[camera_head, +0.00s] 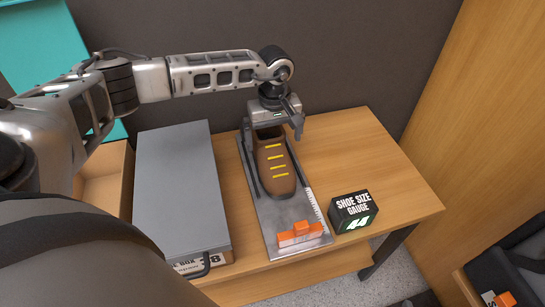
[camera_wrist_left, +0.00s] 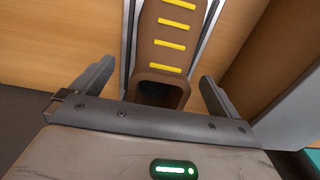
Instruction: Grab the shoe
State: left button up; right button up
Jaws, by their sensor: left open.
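The brown shoe (camera_head: 275,168) with yellow lace bars stands on the grey metal shoe size gauge plate (camera_head: 262,215), toe toward the front. My left gripper (camera_head: 273,132) is at the heel end of the shoe, open and empty. In the left wrist view the gripper (camera_wrist_left: 157,80) has one finger on each side of the shoe (camera_wrist_left: 170,45), with gaps between. The shoe's dark opening faces the gripper palm. Whether the fingers are low enough to flank the heel fully is hard to tell. My right gripper is not in view.
An orange slider (camera_head: 300,233) sits at the plate's front. A black display box (camera_head: 353,212) reading "SHOE SIZE GAUGE 44" stands right of it. A grey-lidded shoe box (camera_head: 180,190) is at left. The wooden table (camera_head: 365,150) is clear at the back right.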

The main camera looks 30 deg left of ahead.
aim_at(273, 151)
pick_arm(q)
jog(key=shift+s+f, duration=0.15)
jog(key=shift+f, duration=1.2)
jog(key=shift+s+f, duration=0.15)
jog(key=shift+f, duration=1.2)
jog(key=shift+r, duration=0.1)
jog(key=c, duration=1.3)
